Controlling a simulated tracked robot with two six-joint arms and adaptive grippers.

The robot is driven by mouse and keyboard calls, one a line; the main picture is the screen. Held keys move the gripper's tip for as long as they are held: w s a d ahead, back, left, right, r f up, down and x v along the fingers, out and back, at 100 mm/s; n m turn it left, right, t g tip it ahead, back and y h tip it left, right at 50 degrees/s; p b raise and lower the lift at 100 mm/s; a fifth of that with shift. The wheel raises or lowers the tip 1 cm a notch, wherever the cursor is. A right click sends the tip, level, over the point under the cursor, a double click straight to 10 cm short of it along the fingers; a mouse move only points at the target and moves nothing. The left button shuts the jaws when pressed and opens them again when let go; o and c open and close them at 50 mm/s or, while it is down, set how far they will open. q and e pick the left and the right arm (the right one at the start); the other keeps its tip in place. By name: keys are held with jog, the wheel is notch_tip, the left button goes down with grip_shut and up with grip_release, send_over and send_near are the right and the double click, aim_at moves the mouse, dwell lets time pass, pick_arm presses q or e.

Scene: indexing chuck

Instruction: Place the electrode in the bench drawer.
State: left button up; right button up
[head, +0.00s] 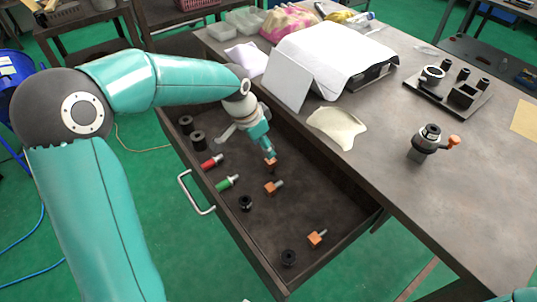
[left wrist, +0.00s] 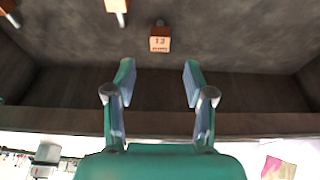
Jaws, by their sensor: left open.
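The bench drawer (head: 330,218) is pulled out. Inside it are copper-coloured electrodes with grey stems: one (head: 270,162) just below my left gripper, one in the middle (head: 272,187) and one near the front corner (head: 316,238). My left gripper (head: 266,148) reaches down into the drawer, open and empty. In the left wrist view, my left gripper (left wrist: 157,72) has spread fingers, and a marked electrode block (left wrist: 160,43) lies beyond the tips, apart from them. An orange piece (head: 453,142) also sits on the chuck (head: 427,138) on the bench. My right gripper is not in view.
The drawer also holds a red piece (head: 211,162), a green piece (head: 228,182) and several dark round parts. The front right of the bench is clear.

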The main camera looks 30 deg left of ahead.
pick_arm(q)
jog(key=v, duration=0.4)
dwell(0.4)
